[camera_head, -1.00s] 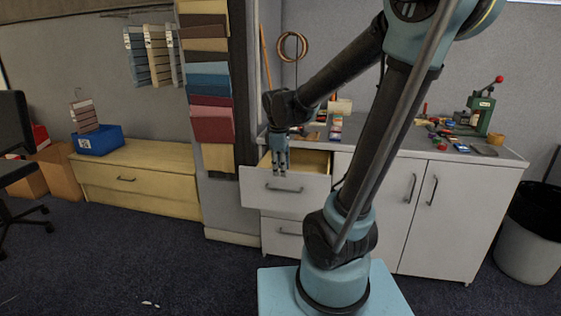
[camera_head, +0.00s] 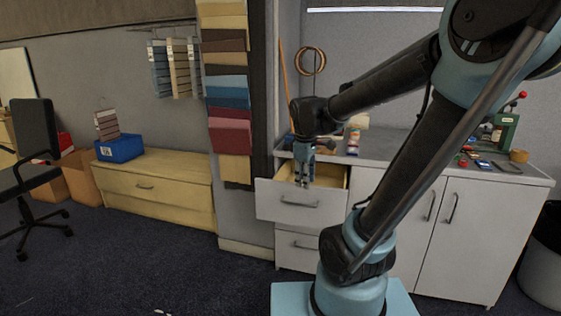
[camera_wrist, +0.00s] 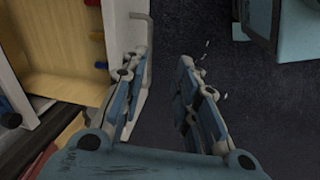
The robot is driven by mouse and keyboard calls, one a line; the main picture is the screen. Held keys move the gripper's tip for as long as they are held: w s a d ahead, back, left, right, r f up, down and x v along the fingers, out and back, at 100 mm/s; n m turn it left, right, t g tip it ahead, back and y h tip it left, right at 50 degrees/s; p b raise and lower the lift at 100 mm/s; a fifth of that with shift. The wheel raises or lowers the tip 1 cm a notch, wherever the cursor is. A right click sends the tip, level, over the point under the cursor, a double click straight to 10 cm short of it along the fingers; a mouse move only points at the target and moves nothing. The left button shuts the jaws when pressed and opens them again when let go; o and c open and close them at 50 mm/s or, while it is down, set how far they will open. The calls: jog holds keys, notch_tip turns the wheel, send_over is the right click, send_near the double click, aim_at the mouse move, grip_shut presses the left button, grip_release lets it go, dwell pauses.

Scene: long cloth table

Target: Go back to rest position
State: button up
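My gripper (camera_head: 304,175) hangs fingers-down at the open top drawer (camera_head: 299,202) of the white cabinet. In the wrist view my gripper (camera_wrist: 160,75) has its two fingers well apart, with only dark carpet between them. It holds nothing. The drawer's pale wooden inside (camera_wrist: 60,45) lies to the left of the fingers, and the left finger is close to the grey bar handle (camera_wrist: 148,60) on the drawer front. I cannot tell whether the finger touches the handle.
The cabinet top (camera_head: 400,168) carries tools and small items, including a green press (camera_head: 503,132). A lower drawer (camera_head: 298,248) is shut. A low wooden chest (camera_head: 160,184) with a blue box (camera_head: 120,148) stands left, beside a black chair (camera_head: 36,135). Dark carpet (camera_head: 150,260) is open in front.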

jog(key=s+d+f+m, duration=0.4)
jog(key=s+m, duration=0.2)
jog(key=s, duration=0.1)
jog(key=s+d+f+m, duration=0.4)
jog(key=s+m, duration=0.2)
jog(key=s, duration=0.2)
jog(key=shift+s+y, duration=0.15)
jog(key=shift+y, duration=0.15)
jog(key=shift+f, duration=0.1)
jog(key=shift+w+f, duration=0.2)
jog(key=shift+w, duration=0.25)
